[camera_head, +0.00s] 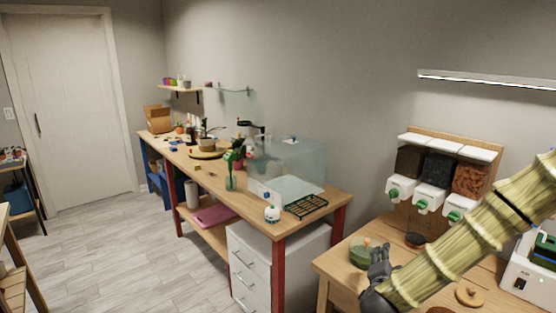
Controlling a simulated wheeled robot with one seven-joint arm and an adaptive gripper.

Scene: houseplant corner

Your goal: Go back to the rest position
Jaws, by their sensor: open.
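My gripper (378,268) shows dark at the lower right, at the end of my thick, bamboo-patterned arm, which reaches in from the right edge. It is over or beside the near wooden table (335,266), close to a green bowl (364,252). Its fingers are open and I see nothing held between them. The gap between gripper and bowl is hard to judge from this angle.
A long workbench (228,196) with plants and a clear tank (290,165) runs along the wall. A white device (530,275) is at the right. Open floor (130,250) lies at the left, before a door (75,110).

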